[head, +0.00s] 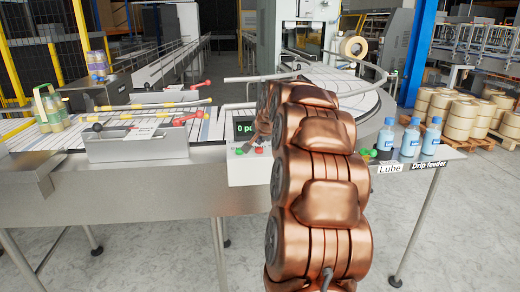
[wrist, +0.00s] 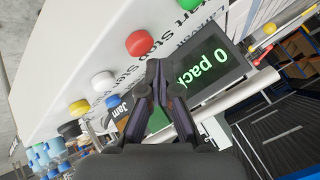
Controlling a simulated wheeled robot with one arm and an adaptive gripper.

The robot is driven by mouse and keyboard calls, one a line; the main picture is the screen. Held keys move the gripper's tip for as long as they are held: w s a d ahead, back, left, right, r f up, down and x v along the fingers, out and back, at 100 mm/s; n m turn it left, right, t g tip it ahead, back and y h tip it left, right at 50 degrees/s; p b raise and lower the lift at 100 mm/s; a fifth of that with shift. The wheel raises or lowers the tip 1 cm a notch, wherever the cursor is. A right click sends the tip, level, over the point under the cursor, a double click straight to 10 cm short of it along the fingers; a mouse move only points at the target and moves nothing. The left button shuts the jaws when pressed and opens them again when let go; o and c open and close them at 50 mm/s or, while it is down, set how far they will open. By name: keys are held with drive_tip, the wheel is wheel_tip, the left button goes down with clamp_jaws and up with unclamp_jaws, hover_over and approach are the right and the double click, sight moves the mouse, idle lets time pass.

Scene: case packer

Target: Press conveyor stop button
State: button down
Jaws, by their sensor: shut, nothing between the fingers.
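The control panel (wrist: 85,55) fills the upper left of the wrist view. A red button (wrist: 140,43) stands on it beside printed text that includes "Stop". My gripper (wrist: 157,64) is shut and empty, its tips just below and right of the red button in the picture; I cannot tell whether they touch the panel. A green button (wrist: 188,4) is at the top edge. In the head view, the red button (head: 238,151) shows on the panel front, left of my arm. My gripper is mostly hidden behind my copper arm there.
A display (wrist: 211,68) reading "0 pack" is right of the fingers. Blue-capped bottles (head: 410,140) stand right of my arm. The conveyor (head: 210,128) lies behind.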

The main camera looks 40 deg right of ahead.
sight(258, 150)
drive_tip(key=shift+r, duration=0.1)
drive_tip(key=shift+r+p, duration=0.4)
drive_tip(key=shift+r, duration=2)
drive_tip(key=shift+w+a+f, duration=0.1)
drive_tip(key=shift+a, duration=0.2)
drive_tip(key=s+a+f+n+g+y, duration=0.1)
drive_tip(key=s+a+f+n, duration=0.15)
drive_tip(key=a, duration=0.65)
drive_tip(key=s+a+f+n+g+y, duration=0.15)
drive_tip(key=s+a, duration=0.25)
drive_tip(key=a, duration=0.5)
drive_tip(key=s+a+f+n+g+y, duration=0.1)
drive_tip(key=s+a+f+n+y, duration=0.15)
drive_tip(key=a, duration=0.75)
drive_tip(key=s+a+f+n+g, duration=0.2)
drive_tip(key=s+a, duration=0.3)
drive_tip(key=s, duration=0.4)
drive_tip(key=s+a+f+n+g, duration=0.2)
drive_tip(key=s+a+f+n, duration=0.1)
drive_tip(key=s, duration=0.7)
drive_tip(key=s+a+f+n+g, duration=0.2)
drive_tip(key=s+a+f, duration=0.3)
drive_tip(key=s, duration=0.4)
drive_tip(key=shift+s+a+f+n, duration=0.2)
drive_tip(key=shift+a+f+n, duration=0.1)
drive_tip(key=shift+a+n, duration=0.55)
